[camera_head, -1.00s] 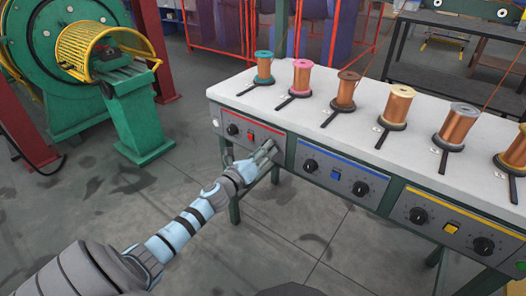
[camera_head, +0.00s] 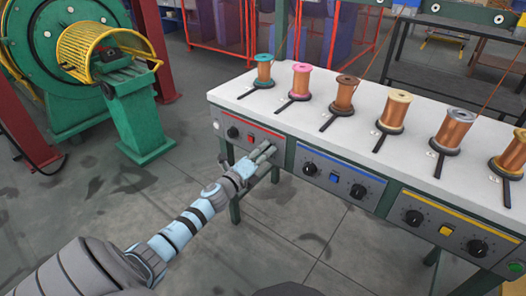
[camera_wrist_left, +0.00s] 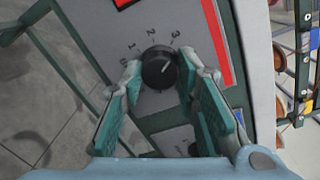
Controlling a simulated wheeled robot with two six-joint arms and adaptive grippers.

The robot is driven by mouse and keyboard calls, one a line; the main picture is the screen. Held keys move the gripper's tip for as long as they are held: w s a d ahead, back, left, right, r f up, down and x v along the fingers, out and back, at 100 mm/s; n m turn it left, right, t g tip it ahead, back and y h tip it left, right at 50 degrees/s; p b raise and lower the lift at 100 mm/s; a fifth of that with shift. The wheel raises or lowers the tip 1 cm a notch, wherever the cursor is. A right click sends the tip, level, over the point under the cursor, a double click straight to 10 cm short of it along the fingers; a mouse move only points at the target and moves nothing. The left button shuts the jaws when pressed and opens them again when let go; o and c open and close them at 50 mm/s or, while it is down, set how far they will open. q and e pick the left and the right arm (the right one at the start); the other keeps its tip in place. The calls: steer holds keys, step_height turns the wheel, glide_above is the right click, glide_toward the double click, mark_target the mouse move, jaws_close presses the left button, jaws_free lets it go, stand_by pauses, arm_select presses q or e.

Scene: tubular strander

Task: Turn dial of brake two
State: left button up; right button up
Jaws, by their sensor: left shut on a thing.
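The black dial (camera_wrist_left: 160,68) sits on the grey panel beside a red stripe, with printed numbers around it. In the left wrist view, its white pointer line points up and right, toward the 3. My left gripper (camera_wrist_left: 162,70) is closed on the dial, with one finger on each side. In the head view, my left gripper (camera_head: 268,150) is at the right end of the red-striped panel (camera_head: 240,123) and hides this dial. My right gripper is not in view.
The panel's other dial (camera_head: 232,132) and a red switch (camera_head: 251,139) are to the left. A blue-striped panel (camera_head: 318,177) and a yellow-striped panel (camera_head: 425,213) continue right. Copper spools stand on the white tabletop (camera_head: 300,116). The floor in front is clear.

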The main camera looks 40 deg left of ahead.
arm_select(q)
steer(key=shift+a+r+n+h+p, duration=0.1)
steer(key=shift+n+h+p, duration=0.2)
steer(key=shift+n+p, duration=3.25)
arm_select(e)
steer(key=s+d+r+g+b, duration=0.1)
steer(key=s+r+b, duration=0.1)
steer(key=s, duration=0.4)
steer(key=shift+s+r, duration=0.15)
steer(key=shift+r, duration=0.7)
arm_select(q)
steer(key=shift+n, duration=1.15)
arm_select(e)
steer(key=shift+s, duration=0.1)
arm_select(q)
steer(key=o, duration=1.2)
steer(key=shift+c, duration=0.2)
